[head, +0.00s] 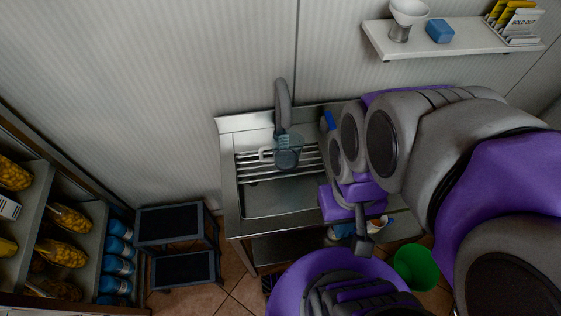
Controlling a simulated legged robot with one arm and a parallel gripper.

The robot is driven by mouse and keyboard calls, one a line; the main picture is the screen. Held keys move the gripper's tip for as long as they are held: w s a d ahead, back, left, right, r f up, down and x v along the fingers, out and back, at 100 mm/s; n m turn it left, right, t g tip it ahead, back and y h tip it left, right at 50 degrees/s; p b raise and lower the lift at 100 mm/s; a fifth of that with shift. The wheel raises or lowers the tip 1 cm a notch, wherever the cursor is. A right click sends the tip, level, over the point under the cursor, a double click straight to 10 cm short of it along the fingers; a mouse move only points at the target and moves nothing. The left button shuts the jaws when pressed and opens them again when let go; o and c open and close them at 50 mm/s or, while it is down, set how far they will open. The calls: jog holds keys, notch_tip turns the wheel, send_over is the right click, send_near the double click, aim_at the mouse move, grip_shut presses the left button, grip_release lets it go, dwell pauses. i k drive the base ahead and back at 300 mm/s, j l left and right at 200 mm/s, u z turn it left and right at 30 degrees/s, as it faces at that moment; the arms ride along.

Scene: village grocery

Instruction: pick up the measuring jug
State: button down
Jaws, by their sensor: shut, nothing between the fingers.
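The measuring jug (287,156) is a small translucent bluish jug with a pale handle on its left side. It rests on the metal bars of a rack (253,167) across the sink, just below the grey faucet (282,105). My gripper (365,246) is shut and empty. It shows near the front edge of the sink unit, to the right of and lower in the picture than the jug, clearly apart from it. My arm hides the right part of the sink unit.
A dark step stool (177,225) stands left of the sink. A green bucket (414,267) is on the tiled floor at right. A wall shelf (465,36) holds a scale-like item and a blue block (439,31). Stocked shelves line the left. The sink basin's front is clear.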

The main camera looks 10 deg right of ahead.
aim_at(283, 162)
jog(key=k+j+z, duration=0.25)
jog(key=j, duration=0.35)
jog(key=k+j+z, duration=0.2)
jog(key=j, duration=0.35)
jog(key=k+j+z, duration=0.25)
jog(key=j, duration=0.25)
jog(key=k+j+z, duration=0.2)
jog(key=j, duration=0.3)
jog(key=k+j+z, duration=0.25)
jog(key=k+j, duration=0.1)
jog(key=j, duration=0.05)
